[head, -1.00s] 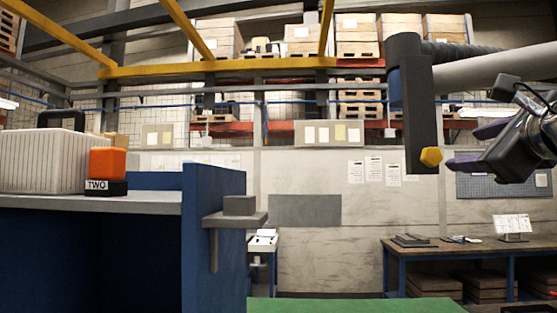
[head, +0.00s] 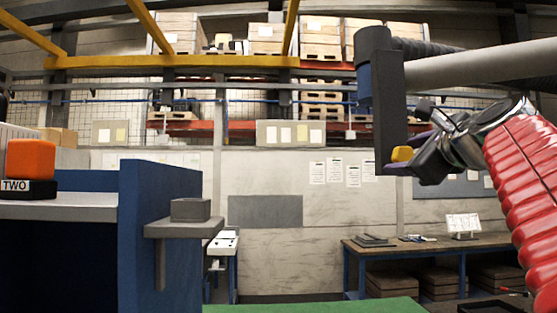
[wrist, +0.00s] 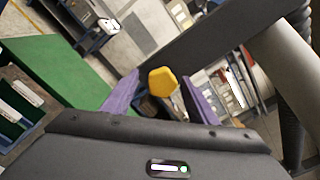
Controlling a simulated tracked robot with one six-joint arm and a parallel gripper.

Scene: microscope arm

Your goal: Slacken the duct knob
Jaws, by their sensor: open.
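The duct knob (head: 402,154) is a yellow faceted knob low on the dark upright bracket (head: 388,100) of the duct arm. In the wrist view the knob (wrist: 162,82) lies between the tips of my two purple fingers, with a gap visible on each side. My gripper (head: 408,160) is open around or just in front of the knob; the head view does not show the exact depth. The fingers also show in the wrist view (wrist: 160,95). In the head view the gripper body partly hides the fingers.
A grey duct tube (head: 480,66) runs right from the bracket, above my arm. A blue cabinet (head: 140,240) with a small grey shelf (head: 185,227) stands at left, bearing an orange block (head: 30,159). A workbench (head: 440,246) stands behind. A green surface (head: 310,307) lies below.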

